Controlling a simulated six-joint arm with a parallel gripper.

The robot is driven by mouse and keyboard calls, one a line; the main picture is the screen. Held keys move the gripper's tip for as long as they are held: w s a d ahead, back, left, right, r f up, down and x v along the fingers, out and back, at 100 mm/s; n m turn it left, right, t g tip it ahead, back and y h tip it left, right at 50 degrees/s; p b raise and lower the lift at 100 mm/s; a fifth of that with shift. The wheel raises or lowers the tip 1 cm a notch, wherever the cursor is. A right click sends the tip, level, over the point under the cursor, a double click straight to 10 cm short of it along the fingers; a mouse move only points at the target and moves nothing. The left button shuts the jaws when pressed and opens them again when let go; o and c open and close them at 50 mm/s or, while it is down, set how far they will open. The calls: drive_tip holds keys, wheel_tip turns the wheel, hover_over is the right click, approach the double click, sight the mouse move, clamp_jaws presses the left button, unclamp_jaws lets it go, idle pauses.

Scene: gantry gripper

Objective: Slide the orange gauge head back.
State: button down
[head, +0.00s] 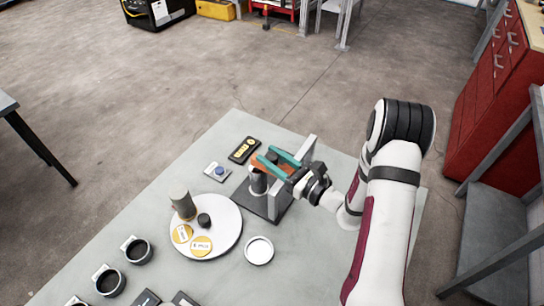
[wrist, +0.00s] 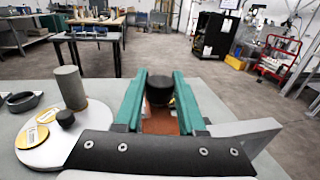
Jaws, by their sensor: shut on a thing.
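The orange gauge head (head: 262,169) sits on a small stand with a dark base plate (head: 270,206) and an upright light grey plate (head: 293,172). In the wrist view the orange gauge head (wrist: 158,121) lies between the two green fingers, with a black round knob (wrist: 160,88) on top. My gripper (head: 275,159) is shut on the gauge head from the right; its fingers also show in the wrist view (wrist: 158,98). A grey cylinder (head: 259,184) shows under the head. The contact faces of the fingers are hidden.
A round white plate (head: 225,238) left of the stand bears a grey cylinder (head: 183,199), a black knob (head: 204,220) and two yellow labelled discs. A dark tray (head: 243,149) and a blue button box (head: 218,172) lie behind. A white-rimmed dish (head: 259,251) sits in front.

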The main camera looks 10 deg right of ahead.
idle(0.7)
drive_tip(key=w+d, duration=0.7)
drive_tip(key=shift+w+d, duration=0.25)
drive_tip(key=shift+d, duration=0.05)
drive_tip(key=c, duration=0.5)
unclamp_jaws()
drive_tip(key=shift+a, duration=0.1)
drive_tip(key=v, duration=1.6)
drive_tip(key=shift+a, duration=0.1)
